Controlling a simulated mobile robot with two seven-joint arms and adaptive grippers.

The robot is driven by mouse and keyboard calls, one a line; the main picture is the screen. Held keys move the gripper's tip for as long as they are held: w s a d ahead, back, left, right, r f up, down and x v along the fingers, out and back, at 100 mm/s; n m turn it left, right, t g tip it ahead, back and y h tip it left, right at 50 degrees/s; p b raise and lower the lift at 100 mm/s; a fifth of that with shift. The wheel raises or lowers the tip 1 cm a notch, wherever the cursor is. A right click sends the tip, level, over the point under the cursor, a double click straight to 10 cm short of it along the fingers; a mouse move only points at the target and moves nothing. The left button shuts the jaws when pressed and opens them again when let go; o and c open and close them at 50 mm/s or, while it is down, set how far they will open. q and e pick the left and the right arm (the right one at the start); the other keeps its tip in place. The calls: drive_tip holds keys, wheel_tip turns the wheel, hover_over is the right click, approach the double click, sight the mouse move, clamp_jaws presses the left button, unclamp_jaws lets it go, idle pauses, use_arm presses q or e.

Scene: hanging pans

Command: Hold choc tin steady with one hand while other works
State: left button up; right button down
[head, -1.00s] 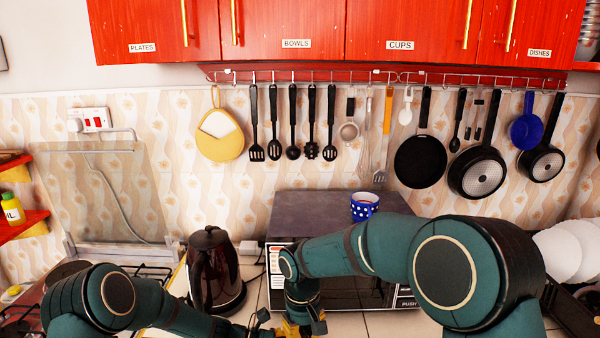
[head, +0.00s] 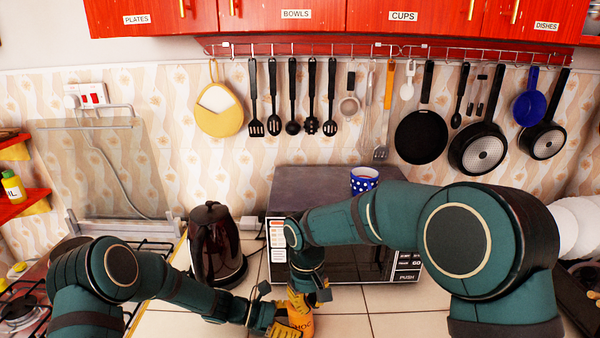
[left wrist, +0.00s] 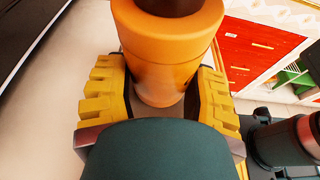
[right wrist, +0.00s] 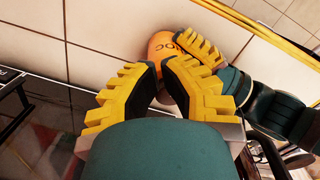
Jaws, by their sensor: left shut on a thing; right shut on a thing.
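The choc tin (head: 303,326) is an orange cylinder with dark lettering at the bottom edge of the head view, standing by the counter tiles in front of the microwave. My left gripper (head: 282,329) comes from the left, its yellow fingers shut around the tin's side. In the left wrist view the tin (left wrist: 165,75) sits between both fingers, its wider orange top rim above them. My right gripper (head: 299,301) comes down onto the tin's top and is shut there. In the right wrist view its fingers (right wrist: 160,68) largely hide the tin (right wrist: 162,46); what exactly they grip is hidden.
The microwave (head: 345,255) with a blue spotted mug (head: 364,180) on top is close behind my right arm. A hob (head: 30,295) is at left. Counter tiles (head: 400,325) at right front are clear.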

wheel_tip(320, 180, up, 5)
drive_tip(key=shift+a+f, duration=0.1)
drive_tip(key=shift+a, duration=0.05)
idle(0.4)
use_arm(q)
drive_tip(key=o, duration=1.2)
